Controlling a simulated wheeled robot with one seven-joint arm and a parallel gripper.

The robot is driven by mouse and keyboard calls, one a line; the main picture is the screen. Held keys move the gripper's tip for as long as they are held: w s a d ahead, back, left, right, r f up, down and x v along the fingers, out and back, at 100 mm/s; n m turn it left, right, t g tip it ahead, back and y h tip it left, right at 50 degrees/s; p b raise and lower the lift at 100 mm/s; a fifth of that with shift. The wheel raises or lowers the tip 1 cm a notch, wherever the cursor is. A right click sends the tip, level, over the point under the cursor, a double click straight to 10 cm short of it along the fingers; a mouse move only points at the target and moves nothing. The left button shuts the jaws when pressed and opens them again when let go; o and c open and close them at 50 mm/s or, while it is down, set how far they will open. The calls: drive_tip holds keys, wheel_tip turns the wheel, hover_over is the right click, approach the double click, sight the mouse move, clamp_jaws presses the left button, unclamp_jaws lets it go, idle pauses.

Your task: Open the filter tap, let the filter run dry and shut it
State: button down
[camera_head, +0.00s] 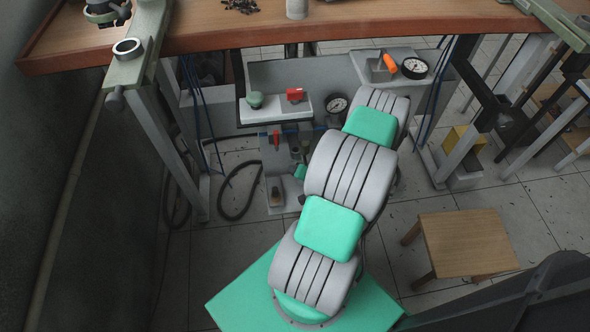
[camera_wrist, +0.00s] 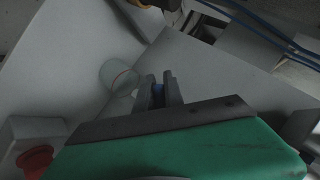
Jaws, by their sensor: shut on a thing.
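In the wrist view my gripper (camera_wrist: 158,80) is shut on a small blue part (camera_wrist: 158,89), of which only a sliver shows between the dark fingers. The picture is dim, and I cannot make out for sure that this part is the filter tap. A clear, rounded bowl with a thin reddish line (camera_wrist: 118,77), which looks like the filter bowl, is just left of the fingertips. I cannot tell whether it holds liquid. In the head view my arm hides the gripper and what it holds.
In the wrist view a red knob (camera_wrist: 35,161) is at lower left and blue hoses (camera_wrist: 260,35) at upper right. In the head view a red lever (camera_head: 276,140), a red switch (camera_head: 295,95), a gauge (camera_head: 415,68) and an orange handle (camera_head: 390,62) surround my arm. A stool (camera_head: 465,243) stands right.

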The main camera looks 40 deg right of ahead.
idle(0.3)
drive_tip(key=c, duration=1.5)
unclamp_jaws()
drive_tip(key=shift+o, duration=0.2)
drive_tip(key=p+v, duration=0.2)
drive_tip(key=v, duration=0.5)
drive_tip(key=shift+s+r, duration=0.2)
drive_tip(key=shift+s, duration=0.15)
